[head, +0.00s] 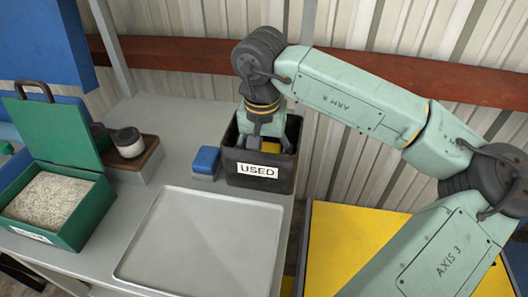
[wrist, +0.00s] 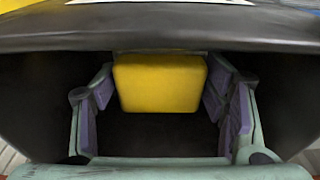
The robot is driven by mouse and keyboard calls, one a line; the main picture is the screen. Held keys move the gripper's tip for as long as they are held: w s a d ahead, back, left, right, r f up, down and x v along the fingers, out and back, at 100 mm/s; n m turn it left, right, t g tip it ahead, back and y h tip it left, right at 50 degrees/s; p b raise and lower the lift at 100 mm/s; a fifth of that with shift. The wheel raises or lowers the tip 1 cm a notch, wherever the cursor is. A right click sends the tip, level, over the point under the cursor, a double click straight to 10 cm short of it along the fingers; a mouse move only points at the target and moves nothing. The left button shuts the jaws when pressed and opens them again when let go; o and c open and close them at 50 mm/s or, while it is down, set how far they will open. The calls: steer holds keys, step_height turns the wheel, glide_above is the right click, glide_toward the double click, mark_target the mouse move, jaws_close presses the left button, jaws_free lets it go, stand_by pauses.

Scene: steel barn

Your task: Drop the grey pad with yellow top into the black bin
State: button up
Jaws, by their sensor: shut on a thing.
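The black bin (head: 260,183), labelled "USED", stands at the right end of the bench; its dark rim crosses the top of the wrist view (wrist: 160,33). My gripper (head: 267,142) points down into the bin's mouth from above. In the wrist view, my gripper (wrist: 160,90) has a purple-lined finger on each side of the pad's yellow top (wrist: 160,82) and is shut on the pad. The pad is inside the bin's mouth, with dark space below it in the picture. Its grey part is hidden in the wrist view, and the fingertips are hard to see in the head view.
A blue-topped pad (head: 206,160) sits just left of the bin. A shallow grey tray (head: 200,240) lies empty in front. A green box (head: 60,205) of pale grains and a jar (head: 129,143) on a wooden stand are at left. A yellow surface (head: 345,245) is at right.

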steer(key=shift+f+b, duration=0.3)
steer(key=o, duration=1)
steer(key=shift+c, duration=0.2)
steer(key=shift+r, duration=0.1)
steer(key=shift+r+p, duration=0.55)
steer(key=shift+p, duration=0.2)
step_height(320, 180, up, 12)
steer(key=s+b, duration=0.1)
steer(key=shift+s+a, duration=0.15)
steer(key=shift+s, duration=0.05)
